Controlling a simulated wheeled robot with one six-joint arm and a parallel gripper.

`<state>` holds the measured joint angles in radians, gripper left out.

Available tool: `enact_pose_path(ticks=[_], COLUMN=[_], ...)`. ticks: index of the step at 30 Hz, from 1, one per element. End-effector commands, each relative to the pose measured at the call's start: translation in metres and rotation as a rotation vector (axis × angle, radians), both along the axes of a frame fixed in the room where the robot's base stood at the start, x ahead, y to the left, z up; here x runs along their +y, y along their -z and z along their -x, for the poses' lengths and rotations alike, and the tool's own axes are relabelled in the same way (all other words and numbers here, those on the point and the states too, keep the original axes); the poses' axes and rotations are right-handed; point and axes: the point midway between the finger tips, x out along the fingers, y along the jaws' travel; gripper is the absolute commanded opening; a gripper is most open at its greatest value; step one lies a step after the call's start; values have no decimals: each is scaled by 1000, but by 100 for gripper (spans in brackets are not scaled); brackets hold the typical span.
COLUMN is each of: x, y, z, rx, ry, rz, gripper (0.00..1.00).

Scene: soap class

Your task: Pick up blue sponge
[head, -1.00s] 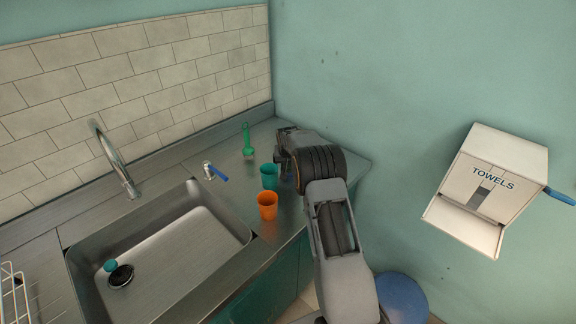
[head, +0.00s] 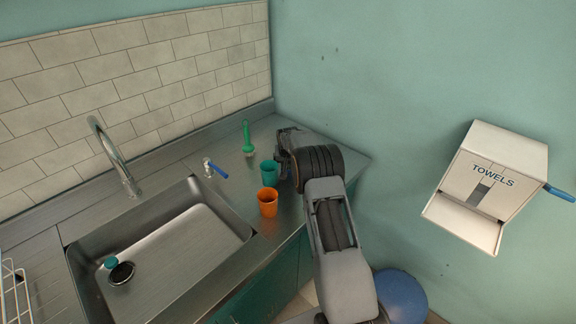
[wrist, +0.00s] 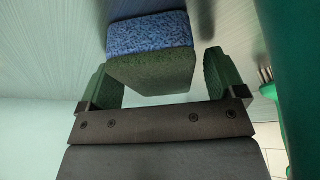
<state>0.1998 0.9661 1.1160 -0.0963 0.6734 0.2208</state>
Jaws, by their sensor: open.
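The blue sponge (wrist: 150,33), with a dark green layer on its near side, shows in the wrist view. My gripper (wrist: 160,75) is open, with one green-padded finger on each side of the sponge. The sponge's near end lies between the fingers, and small gaps show beside it, so the jaws are around it but not closed on it. In the head view my gripper (head: 284,150) is low over the counter's back right corner, behind the teal cup. The sponge is hidden by my arm there.
A teal cup (head: 268,172) and an orange cup (head: 268,203) stand just left of my arm. A green brush (head: 248,140) stands behind them. The sink (head: 190,235) and faucet (head: 112,158) are left. A wall (head: 400,90) closes off the right.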

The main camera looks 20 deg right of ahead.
Motion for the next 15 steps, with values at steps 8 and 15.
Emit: enact_pose_path(ticks=[8,15], x=[0,0], y=[1,1], z=[0,0], rx=[0,0], ry=[0,0], rz=[0,0], gripper=[73,50])
